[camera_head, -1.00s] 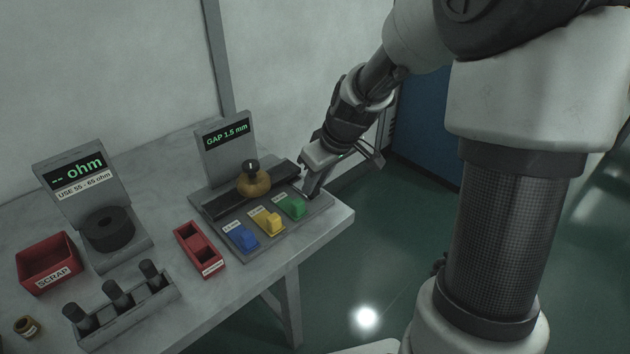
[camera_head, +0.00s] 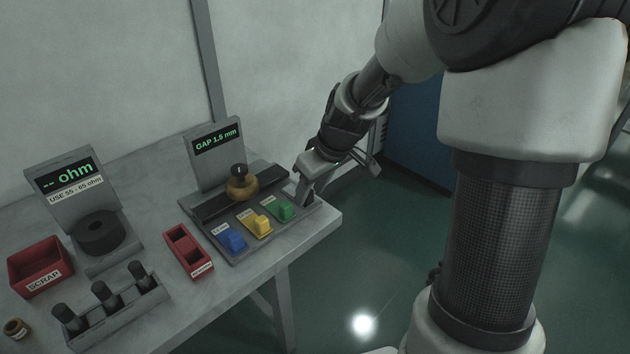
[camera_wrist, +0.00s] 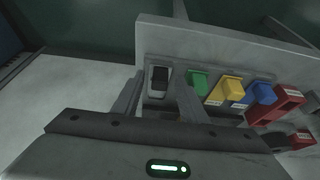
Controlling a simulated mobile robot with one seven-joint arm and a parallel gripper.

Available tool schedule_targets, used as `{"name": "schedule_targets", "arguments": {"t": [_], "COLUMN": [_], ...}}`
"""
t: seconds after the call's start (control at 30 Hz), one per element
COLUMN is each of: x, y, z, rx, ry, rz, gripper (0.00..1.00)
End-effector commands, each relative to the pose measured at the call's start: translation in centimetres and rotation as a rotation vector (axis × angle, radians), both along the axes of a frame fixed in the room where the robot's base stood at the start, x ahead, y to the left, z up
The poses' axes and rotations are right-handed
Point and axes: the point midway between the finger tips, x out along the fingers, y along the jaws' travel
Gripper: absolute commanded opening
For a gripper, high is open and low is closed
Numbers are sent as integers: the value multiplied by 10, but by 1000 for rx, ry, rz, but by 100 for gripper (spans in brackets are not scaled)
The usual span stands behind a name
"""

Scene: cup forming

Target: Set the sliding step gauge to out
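The gauge station is a grey fixture (camera_head: 206,213) with a display (camera_head: 216,142) reading GAP 1.5 mm. A brass cup (camera_head: 242,189) with a dark knob stands against its dark rail. Blue (camera_head: 232,239), yellow (camera_head: 257,226) and green (camera_head: 284,210) blocks line its front. My gripper (camera_head: 304,191) is low at the fixture's right end. In the wrist view my gripper (camera_wrist: 160,88) has its fingers apart, with a small dark-and-light piece (camera_wrist: 159,78) in a recess between them. I cannot tell whether that piece is the sliding gauge or whether a finger touches it.
A red two-slot holder (camera_head: 188,252), a red SCRAP bin (camera_head: 39,270), an ohm meter stand (camera_head: 69,182) and a rack of dark pegs (camera_head: 118,312) are to the left. A small brass ring (camera_head: 17,328) lies at lower left. The table's right edge is close to my gripper.

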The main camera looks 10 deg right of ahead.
Motion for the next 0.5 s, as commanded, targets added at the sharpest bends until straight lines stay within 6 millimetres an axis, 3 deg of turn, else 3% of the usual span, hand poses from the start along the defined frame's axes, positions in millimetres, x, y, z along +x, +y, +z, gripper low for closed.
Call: {"name": "schedule_targets", "arguments": {"t": [0.17,0.5], "x": [-6,-33], "y": [-5,-20], "z": [23,99], "rx": [-1,-3], "ry": [-4,-5], "rz": [-2,-1], "gripper": [39,39]}}
